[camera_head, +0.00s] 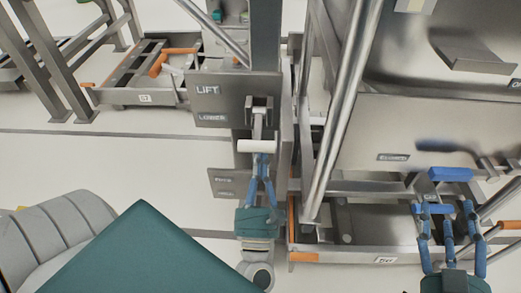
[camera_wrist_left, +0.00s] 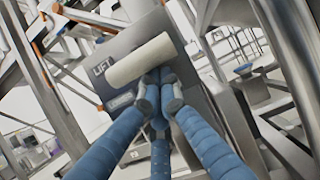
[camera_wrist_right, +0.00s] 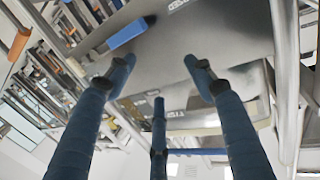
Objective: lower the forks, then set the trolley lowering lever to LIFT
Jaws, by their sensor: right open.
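The trolley lever (camera_head: 258,146) has a white cylindrical handle. Its stem comes from a slot in a grey panel (camera_head: 215,85) marked LIFT above LOWER; in the head view the handle shows slightly below the LOWER label. My left gripper (camera_head: 262,158) is right below the handle, its fingers drawn together. In the left wrist view the handle (camera_wrist_left: 140,60) lies across the fingertips; whether they grip it is unclear. A lower plate (camera_head: 224,182) has labels too small to read. My right gripper (camera_head: 440,207) is open and empty, below a blue handle (camera_head: 450,174). The forks are not clearly identifiable.
A large grey metal bin (camera_head: 360,130) on a frame fills the right side. A slanted steel tube (camera_head: 345,100) stands between the lever and the bin. A low trolley with orange handles (camera_head: 140,85) stands at the back left. The floor (camera_head: 100,160) left of the panel is clear.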

